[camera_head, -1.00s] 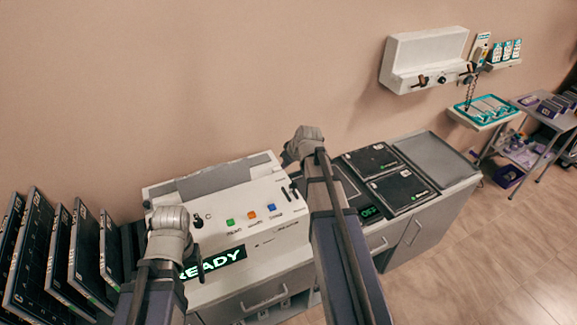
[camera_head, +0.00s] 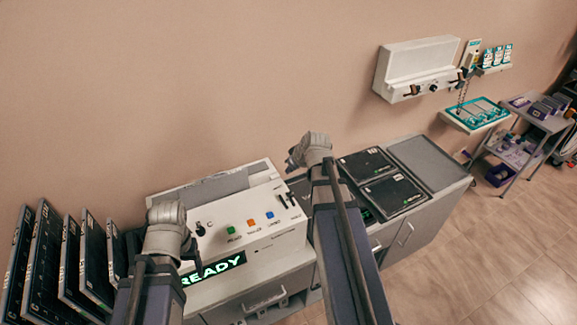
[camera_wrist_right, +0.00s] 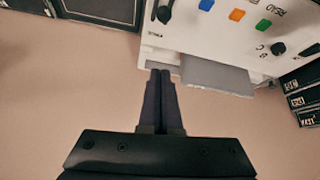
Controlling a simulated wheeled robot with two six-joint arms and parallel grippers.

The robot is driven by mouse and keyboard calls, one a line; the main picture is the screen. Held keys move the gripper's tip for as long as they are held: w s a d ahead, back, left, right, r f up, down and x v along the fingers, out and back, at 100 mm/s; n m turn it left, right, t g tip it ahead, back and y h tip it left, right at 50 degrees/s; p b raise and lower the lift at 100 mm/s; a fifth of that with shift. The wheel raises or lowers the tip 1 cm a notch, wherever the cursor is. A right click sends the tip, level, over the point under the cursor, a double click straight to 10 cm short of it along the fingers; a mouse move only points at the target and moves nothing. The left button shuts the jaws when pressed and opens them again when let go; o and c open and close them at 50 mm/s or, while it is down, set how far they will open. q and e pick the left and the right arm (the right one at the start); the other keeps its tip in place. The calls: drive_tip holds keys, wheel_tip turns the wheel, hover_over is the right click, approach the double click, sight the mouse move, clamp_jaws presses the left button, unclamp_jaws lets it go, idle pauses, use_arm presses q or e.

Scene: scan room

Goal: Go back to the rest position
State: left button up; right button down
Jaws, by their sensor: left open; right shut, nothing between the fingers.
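My left gripper (camera_head: 190,248) is at the front left of a white scanner machine (camera_head: 270,243), its dark fingers partly hidden by the wrist. It is open, and I see nothing held in it. My right arm reaches up over the machine's right end in the head view, its wrist beside the machine's back edge. Its fingers are not clear there. In the right wrist view, my right gripper (camera_wrist_right: 161,73) is shut and empty, with the fingertips close to the machine's grey back flap (camera_wrist_right: 217,76); I cannot tell whether they touch.
The machine's display (camera_head: 213,268) reads READY. Dark cassettes (camera_head: 77,265) stand upright at the left. Flat dark panels (camera_head: 393,193) and a grey tray (camera_head: 425,163) lie on the right counter. A wall unit (camera_head: 418,68), teal tray (camera_head: 475,112) and cart (camera_head: 535,122) are farther right.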

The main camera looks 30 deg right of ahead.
drive_tip(key=s+a+f+g+b, duration=0.2)
drive_tip(key=s+a+f+b, duration=0.2)
drive_tip(key=a, duration=0.5)
drive_tip(key=s+a+f+n+g+h+b, duration=0.1)
drive_tip(key=s+a+f+g+b, duration=0.1)
drive_tip(key=s+a+f+b, duration=0.2)
drive_tip(key=s+a+f+n+g+h+b, duration=0.1)
drive_tip(key=s+a+f+b, duration=0.4)
drive_tip(key=a, duration=0.9)
drive_tip(key=s+f+g, duration=0.1)
drive_tip(key=s+f, duration=0.2)
drive_tip(key=s, duration=0.2)
drive_tip(key=shift+s+f+g, duration=0.15)
drive_tip(key=shift+f+g, duration=0.05)
drive_tip(key=shift+g, duration=0.2)
